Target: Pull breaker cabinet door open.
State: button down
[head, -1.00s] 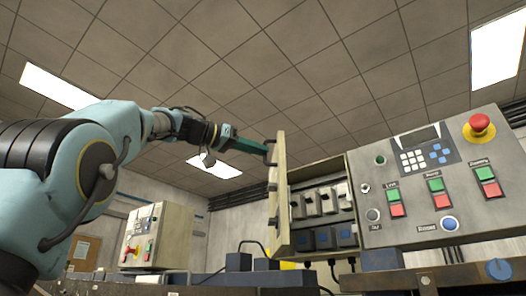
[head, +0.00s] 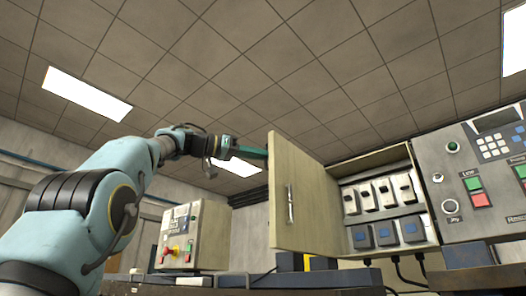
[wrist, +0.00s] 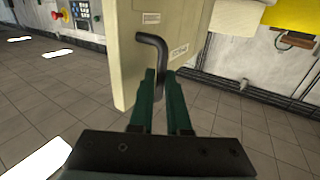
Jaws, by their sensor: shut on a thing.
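The breaker cabinet door (head: 310,212) is a beige panel standing wide open, swung out to the left of the cabinet (head: 432,240). Its face toward the head camera carries a small silver latch (head: 290,203). My gripper (head: 262,153) reaches behind the door's upper left edge, so its fingertips are hidden in the head view. In the wrist view, the green fingers of my gripper (wrist: 167,100) are shut on the dark bent handle (wrist: 154,46) on the door's other face. The door (wrist: 128,60) also shows there beside the fingers.
Inside the cabinet are several grey switches (head: 384,193) and blue-fronted blocks (head: 387,234). A button panel (head: 480,175) adjoins it on the right. A smaller control box (head: 207,236) stands left of the door. Open floor (wrist: 60,95) shows in the wrist view.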

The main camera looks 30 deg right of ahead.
jog(key=shift+w+f, duration=0.3)
jog(key=shift+w, duration=0.6)
